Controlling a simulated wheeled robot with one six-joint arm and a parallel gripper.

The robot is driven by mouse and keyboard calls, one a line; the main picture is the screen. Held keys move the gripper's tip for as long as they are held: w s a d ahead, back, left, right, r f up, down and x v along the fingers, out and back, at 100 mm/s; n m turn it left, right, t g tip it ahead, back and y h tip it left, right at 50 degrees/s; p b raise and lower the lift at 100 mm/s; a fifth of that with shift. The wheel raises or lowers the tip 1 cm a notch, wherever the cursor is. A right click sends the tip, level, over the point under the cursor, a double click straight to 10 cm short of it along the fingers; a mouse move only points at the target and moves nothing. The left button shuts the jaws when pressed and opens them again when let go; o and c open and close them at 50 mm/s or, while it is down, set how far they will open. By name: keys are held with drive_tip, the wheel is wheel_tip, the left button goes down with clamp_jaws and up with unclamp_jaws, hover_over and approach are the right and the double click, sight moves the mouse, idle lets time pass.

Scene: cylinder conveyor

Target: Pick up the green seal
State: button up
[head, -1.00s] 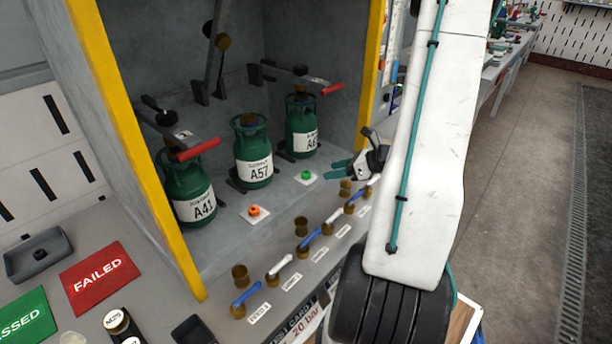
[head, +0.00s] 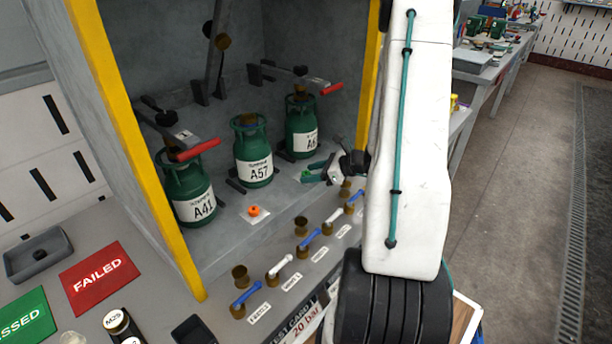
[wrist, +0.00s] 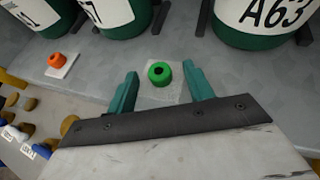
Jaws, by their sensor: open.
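The green seal (wrist: 160,73) is a small ring with a dark hole, on a pale square plate (wrist: 171,95) on the grey shelf. In the wrist view it lies between the two teal fingers of my gripper (wrist: 158,88), apart from both. The gripper is open and empty. In the head view my gripper (head: 309,174) is inside the cabinet's front right part, and the seal is largely hidden by its fingers.
Green cylinders A41 (head: 190,186), A57 (head: 253,154) and A63 (wrist: 268,20) stand behind. An orange seal (head: 253,211) sits to the left. Valves with blue and white levers (head: 281,265) line the front edge. A yellow-edged cabinet wall (head: 140,150) bounds the left.

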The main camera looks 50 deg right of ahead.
drive_tip(key=c, duration=1.1)
drive_tip(key=shift+o, duration=0.2)
